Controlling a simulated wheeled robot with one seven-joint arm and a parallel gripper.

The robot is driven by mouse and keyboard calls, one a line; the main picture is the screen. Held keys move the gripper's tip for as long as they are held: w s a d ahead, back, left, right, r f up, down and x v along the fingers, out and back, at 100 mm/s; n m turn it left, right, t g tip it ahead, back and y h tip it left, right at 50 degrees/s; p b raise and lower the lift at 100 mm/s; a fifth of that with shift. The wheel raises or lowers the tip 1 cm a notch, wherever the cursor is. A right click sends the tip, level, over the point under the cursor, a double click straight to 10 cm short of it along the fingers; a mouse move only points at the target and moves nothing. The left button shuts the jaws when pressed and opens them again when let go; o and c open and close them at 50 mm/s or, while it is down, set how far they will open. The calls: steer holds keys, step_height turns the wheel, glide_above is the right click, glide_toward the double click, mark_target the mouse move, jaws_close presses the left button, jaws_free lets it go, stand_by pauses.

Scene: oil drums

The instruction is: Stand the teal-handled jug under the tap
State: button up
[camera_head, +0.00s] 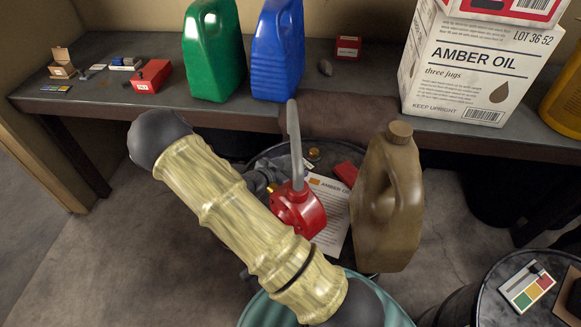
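No jug with a teal handle can be made out. A brown jug (388,205) with a brown cap stands upright right of the centre. My arm, in a pale yellow sleeve, crosses the middle. My gripper cannot be made out.
A green jug (214,52) and a blue jug (277,50) stand on the bench (100,95) at the back. A white AMBER OIL carton (475,65) stands at its right. Another drum (492,298) is at lower right. The floor at left is clear.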

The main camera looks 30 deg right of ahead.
steer(key=shift+f, duration=0.25)
steer(key=o, duration=1.3)
steer(key=shift+o, duration=0.2)
steer(key=b+v, duration=0.2)
steer(key=v, duration=1.5)
steer(key=shift+s+b, duration=0.15)
steer(key=shift+b, duration=0.15)
steer(key=shift+a+r, duration=0.1)
steer(key=shift+r, duration=0.05)
step_height(320, 180, up, 22)
steer(key=p, duration=2.2)
